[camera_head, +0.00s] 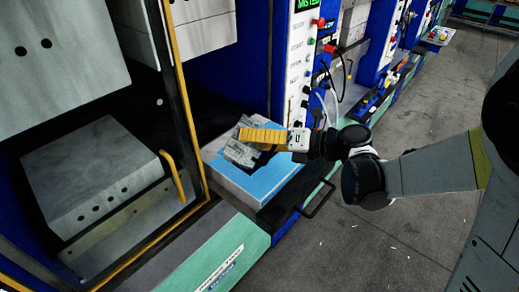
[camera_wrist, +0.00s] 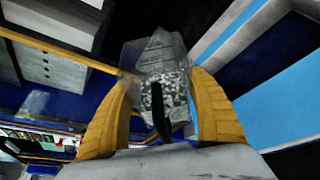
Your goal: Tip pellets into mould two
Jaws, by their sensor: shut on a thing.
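A grey block with holes (camera_head: 85,178) sits low inside the open press at left. I cannot tell which part is mould two.
A yellow-edged door frame (camera_head: 180,90) stands between the press opening and my gripper. A control panel (camera_head: 298,75) with buttons and cables rises behind. A black handle (camera_head: 318,200) sticks out at the front. The grey floor (camera_head: 400,230) at right is open.

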